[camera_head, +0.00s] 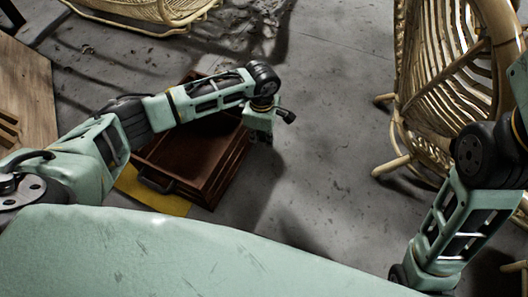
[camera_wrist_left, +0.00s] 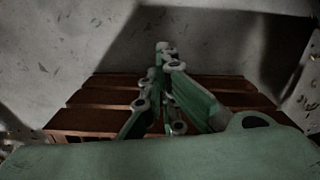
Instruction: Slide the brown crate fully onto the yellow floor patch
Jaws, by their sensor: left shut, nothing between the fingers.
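The brown crate (camera_head: 222,174) is an open, slatted wooden box on the grey floor in the head view, with a dark handle (camera_head: 155,182) on its near-left side. The yellow floor patch (camera_head: 165,201) shows only as a strip at the crate's near-left side; the crate, my arm and my body hide the rest. My left arm reaches across the crate. My left gripper (camera_head: 264,130) points down at its far-right corner, shut and empty. In the left wrist view, the gripper (camera_wrist_left: 166,52) is in front of the crate's slats (camera_wrist_left: 85,120); contact is unclear. My right gripper is out of view.
A rattan chair (camera_head: 450,85) stands at the right, close to my right arm. Another rattan piece (camera_head: 150,10) is at the top. A wooden panel (camera_head: 35,90) is at the left. The floor right of the crate (camera_head: 320,160) is clear.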

